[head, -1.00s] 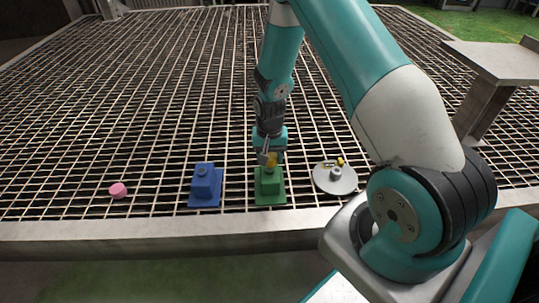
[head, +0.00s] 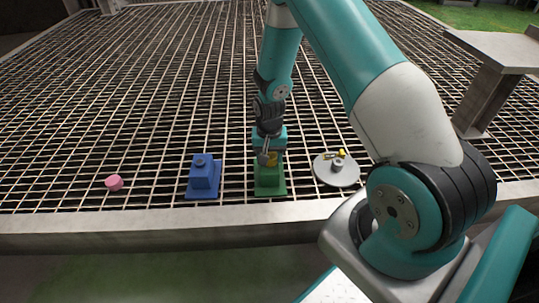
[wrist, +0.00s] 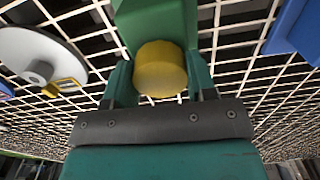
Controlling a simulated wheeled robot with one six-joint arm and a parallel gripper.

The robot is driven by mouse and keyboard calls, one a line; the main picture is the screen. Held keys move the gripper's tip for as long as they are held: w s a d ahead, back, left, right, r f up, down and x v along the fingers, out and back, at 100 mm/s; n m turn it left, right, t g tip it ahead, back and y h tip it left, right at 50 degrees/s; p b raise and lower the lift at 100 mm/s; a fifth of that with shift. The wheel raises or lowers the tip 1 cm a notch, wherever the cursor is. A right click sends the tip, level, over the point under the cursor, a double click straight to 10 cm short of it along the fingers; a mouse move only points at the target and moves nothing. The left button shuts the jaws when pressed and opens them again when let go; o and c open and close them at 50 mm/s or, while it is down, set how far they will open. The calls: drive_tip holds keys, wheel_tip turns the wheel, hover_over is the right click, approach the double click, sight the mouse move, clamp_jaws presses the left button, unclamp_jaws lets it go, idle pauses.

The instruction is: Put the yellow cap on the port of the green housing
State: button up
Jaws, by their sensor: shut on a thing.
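The yellow cap (head: 271,158) is between the fingers of my gripper (head: 268,157), which is shut on it. In the wrist view the cap (wrist: 160,70) shows as a round yellow piece between the two teal fingers (wrist: 161,85). The green housing (head: 270,181) stands on its flat green base on the grating. It also shows in the wrist view (wrist: 155,20), directly beyond the cap. The cap is at the top of the housing in the head view. The port is hidden, and I cannot tell whether the cap touches it.
A blue housing (head: 202,178) stands to the left and a pink piece (head: 114,182) lies farther left. A round grey plate (head: 334,178) with a grey post and a yellow part is to the right. A raised grey ledge (head: 490,50) stands at the far right.

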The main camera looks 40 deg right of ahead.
drive_tip(key=shift+f, duration=0.25)
drive_tip(key=o, duration=0.9)
drive_tip(key=shift+r, duration=0.1)
wheel_tip(320, 180, up, 17)
drive_tip(key=p, duration=0.5)
drive_tip(key=shift+r, duration=0.15)
